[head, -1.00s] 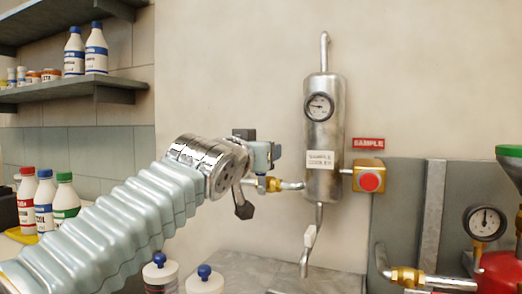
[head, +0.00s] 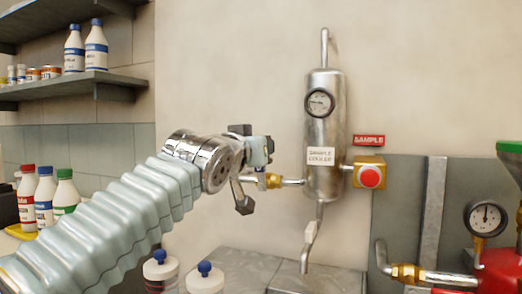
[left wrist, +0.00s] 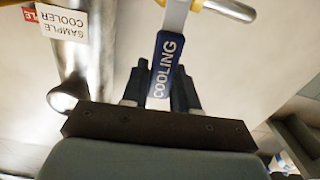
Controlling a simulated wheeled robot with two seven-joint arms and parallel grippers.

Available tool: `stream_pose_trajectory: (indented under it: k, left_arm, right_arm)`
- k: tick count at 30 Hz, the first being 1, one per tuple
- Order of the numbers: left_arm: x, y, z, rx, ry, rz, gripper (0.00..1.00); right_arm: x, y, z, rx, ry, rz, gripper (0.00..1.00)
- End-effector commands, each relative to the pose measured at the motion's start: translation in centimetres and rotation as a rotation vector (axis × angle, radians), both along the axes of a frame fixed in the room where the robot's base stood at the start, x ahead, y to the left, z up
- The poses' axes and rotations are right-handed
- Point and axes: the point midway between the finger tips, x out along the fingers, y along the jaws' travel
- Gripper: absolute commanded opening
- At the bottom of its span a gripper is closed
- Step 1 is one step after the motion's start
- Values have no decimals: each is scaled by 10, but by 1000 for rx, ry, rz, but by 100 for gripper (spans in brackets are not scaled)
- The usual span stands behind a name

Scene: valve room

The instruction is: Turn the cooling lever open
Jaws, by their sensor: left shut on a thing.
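The cooling lever is a blue handle marked COOLING (left wrist: 166,65) on a pale metal stem in the left wrist view. My left gripper (left wrist: 158,88) has its dark fingers on both sides of this handle and is shut on it. In the head view my left gripper (head: 259,150) is just left of the steel sample cooler (head: 324,125), above a brass fitting (head: 270,181) on the cooler's pipe. The lever is mostly hidden behind my gripper there. My right gripper is in neither view.
A red button on a yellow box (head: 369,177) sits right of the cooler. A gauge (head: 486,218) and red vessel (head: 497,274) stand at the far right. Shelves with bottles (head: 96,46) are at the left. Two blue-capped bottles (head: 205,281) stand below my arm.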

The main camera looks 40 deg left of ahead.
Motion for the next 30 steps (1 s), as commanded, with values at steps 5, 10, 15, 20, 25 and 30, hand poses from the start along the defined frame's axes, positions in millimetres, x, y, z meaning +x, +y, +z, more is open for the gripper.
stream_pose_trajectory:
  k: [5,10,15,20,25,30]
  left_arm:
    - [-3,9,-4,-112,-37,1,0]
    - [-7,21,-7,-258,-84,1,0]
    - [-10,31,-12,-412,-132,1,0]
    - [-13,41,-19,-557,-178,1,0]
    - [-16,50,-27,-712,-227,2,0]
    - [-19,57,-37,-865,-275,3,0]
  right_arm:
    - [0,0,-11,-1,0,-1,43]
    - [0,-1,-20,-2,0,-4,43]
    - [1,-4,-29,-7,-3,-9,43]
    - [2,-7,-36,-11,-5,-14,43]
    - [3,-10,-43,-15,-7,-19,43]
    - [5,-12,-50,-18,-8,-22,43]
